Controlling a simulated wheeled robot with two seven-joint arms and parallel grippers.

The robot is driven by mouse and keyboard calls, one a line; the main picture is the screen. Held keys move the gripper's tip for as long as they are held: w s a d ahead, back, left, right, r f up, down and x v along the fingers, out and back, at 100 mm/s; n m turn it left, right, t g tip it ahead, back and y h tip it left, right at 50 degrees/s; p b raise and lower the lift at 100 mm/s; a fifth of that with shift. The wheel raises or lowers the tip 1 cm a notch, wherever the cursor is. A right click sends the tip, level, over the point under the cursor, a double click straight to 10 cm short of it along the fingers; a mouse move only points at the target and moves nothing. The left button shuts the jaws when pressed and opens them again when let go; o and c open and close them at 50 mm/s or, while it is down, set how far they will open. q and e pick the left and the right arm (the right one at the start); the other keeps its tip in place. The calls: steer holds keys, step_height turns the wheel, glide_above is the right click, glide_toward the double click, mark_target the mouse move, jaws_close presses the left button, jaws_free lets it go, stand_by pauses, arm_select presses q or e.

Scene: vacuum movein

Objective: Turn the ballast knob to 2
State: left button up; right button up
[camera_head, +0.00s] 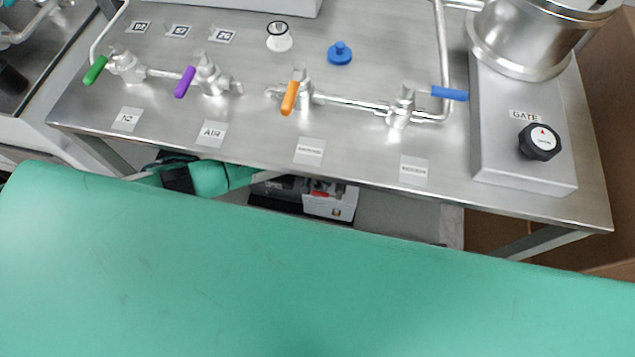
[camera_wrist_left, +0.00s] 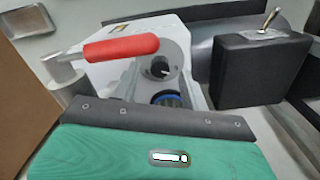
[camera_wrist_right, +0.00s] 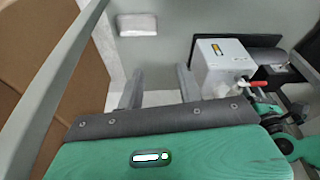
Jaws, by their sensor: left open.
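The white pump (camera_wrist_left: 108,73) stands under the bench, with a dark round knob (camera_wrist_left: 160,68) on its grey collar. I take this for the ballast knob; its numbers are too small to read. A black part with a blue rim (camera_wrist_left: 170,99) sits just below it in the left wrist view. My left gripper (camera_wrist_left: 163,75) is open, its fingers either side of the knob; contact cannot be told. In the head view, my left arm reaches under the bench towards the pump (camera_head: 330,205). My right gripper (camera_wrist_right: 158,82) is open and empty, away from the pump (camera_wrist_right: 215,62).
A red lever (camera_wrist_left: 120,47) juts out close beside the left gripper. A black box (camera_wrist_left: 258,68) with a toggle switch stands to the right. The steel bench (camera_head: 240,140) with coloured valves and a black gate knob (camera_head: 540,142) lies above. Cardboard (camera_wrist_right: 45,60) stands left in the right wrist view.

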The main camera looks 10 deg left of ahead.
arm_select(q)
steer(key=shift+f, duration=0.65)
arm_select(e)
steer(key=shift+r, duration=0.45)
arm_select(q)
jaws_close()
